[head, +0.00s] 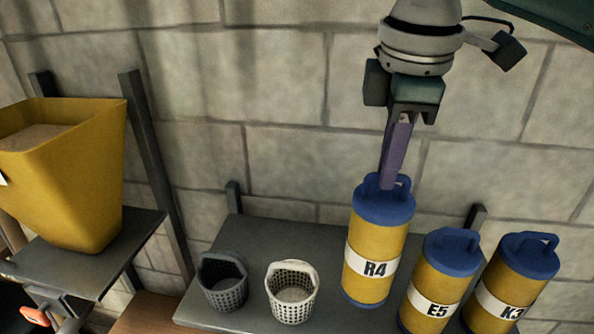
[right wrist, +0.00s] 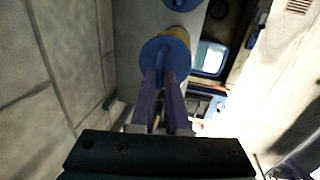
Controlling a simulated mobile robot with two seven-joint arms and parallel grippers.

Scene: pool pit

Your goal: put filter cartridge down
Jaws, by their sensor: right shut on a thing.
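The yellow filter cartridge marked R4 (head: 361,285), with a blue cap and white label band, is upright over the grey shelf. I cannot tell whether its base touches the shelf. My right gripper (head: 388,186) points down from above, its purple fingers shut on the cartridge's blue top handle. In the right wrist view the fingers (right wrist: 163,92) reach the blue cap (right wrist: 165,48), which hides most of the body.
Cartridges E5 (head: 437,285) and K3 (head: 514,285) stand close on the right. A dark basket (head: 223,285) and a white basket (head: 291,300) sit left on the grey shelf (head: 262,241). A yellow bin (head: 75,190) stands farther left. A block wall (head: 280,90) is behind.

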